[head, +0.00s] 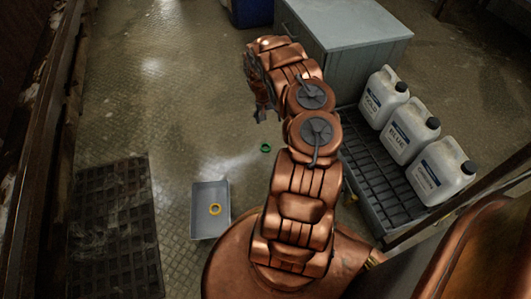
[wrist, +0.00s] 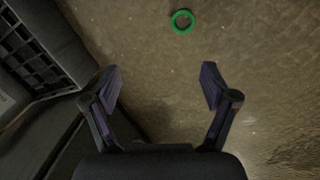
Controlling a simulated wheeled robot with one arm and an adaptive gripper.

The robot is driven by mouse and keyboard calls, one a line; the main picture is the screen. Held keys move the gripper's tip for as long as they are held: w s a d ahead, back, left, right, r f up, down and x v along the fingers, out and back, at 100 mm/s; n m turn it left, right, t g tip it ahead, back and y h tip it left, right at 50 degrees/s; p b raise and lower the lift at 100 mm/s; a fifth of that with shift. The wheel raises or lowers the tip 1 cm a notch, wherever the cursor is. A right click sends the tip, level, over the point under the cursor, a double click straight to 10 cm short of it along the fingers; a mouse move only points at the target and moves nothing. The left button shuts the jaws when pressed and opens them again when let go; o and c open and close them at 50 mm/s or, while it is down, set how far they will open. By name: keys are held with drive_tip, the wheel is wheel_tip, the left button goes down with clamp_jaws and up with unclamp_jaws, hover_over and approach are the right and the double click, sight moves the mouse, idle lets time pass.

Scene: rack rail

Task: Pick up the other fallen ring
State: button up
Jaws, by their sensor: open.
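A green ring (head: 265,148) lies flat on the metal floor, just left of my arm in the head view. In the wrist view the green ring (wrist: 182,21) lies on the floor at the top, beyond my fingertips. In the head view my gripper (head: 262,115) is partly hidden by my arm and hangs above the floor.
A grey cabinet (head: 345,28) stands behind. A dark grate mat (head: 115,225) lies at left. Floor around the green ring is clear.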

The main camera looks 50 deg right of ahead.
drive_tip(key=m+t+y+b, duration=0.1)
drive_tip(key=b, duration=0.3)
hover_over(265, 148)
wheel_tip(265, 148, down, 14)
drive_tip(key=shift+s+f+b, duration=0.15)
drive_tip(key=shift+f+b, duration=2)
drive_tip(key=shift+f, duration=1.5)
drive_tip(key=shift+c, duration=0.3)
drive_tip(key=c, duration=1.2)
